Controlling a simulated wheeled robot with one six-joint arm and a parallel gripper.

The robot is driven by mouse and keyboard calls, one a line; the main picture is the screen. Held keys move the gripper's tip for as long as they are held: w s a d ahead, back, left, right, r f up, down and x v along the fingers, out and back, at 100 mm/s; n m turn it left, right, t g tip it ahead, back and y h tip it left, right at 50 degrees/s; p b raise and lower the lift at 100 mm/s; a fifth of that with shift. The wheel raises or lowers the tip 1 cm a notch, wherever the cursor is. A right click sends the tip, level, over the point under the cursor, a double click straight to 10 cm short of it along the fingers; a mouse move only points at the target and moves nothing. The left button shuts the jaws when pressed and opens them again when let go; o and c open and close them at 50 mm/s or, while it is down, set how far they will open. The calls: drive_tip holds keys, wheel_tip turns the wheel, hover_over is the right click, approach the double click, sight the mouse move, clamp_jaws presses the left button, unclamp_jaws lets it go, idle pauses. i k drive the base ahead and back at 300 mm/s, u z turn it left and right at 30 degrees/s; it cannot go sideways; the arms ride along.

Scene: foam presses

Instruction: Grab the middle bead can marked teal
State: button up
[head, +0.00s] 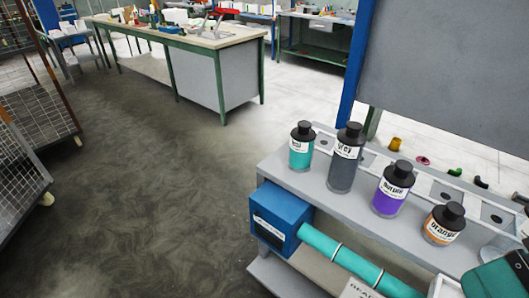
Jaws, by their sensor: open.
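A can with teal contents (301,147), a black cap and a white label whose word is small but looks like "teal" stands upright on a grey shelf (322,199). It is the leftmost of the row, not in the middle. To its right stand a taller dark can labelled "grey" (343,167), a can labelled "purple" (391,190) and an orange can labelled "orange" (442,225). The teal and grey cans stand close together. My gripper is not in view.
A blue box (278,218) and a teal tube (345,258) sit below the shelf. A large grey panel (450,70) rises behind it. A workbench (215,65) stands at the back and wire cages (35,70) at left. The dark floor between is clear.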

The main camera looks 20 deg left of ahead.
sight(303, 137)
drive_tip(key=u, duration=1.25)
drive_tip(key=i, duration=0.9)
drive_tip(key=u, duration=0.2)
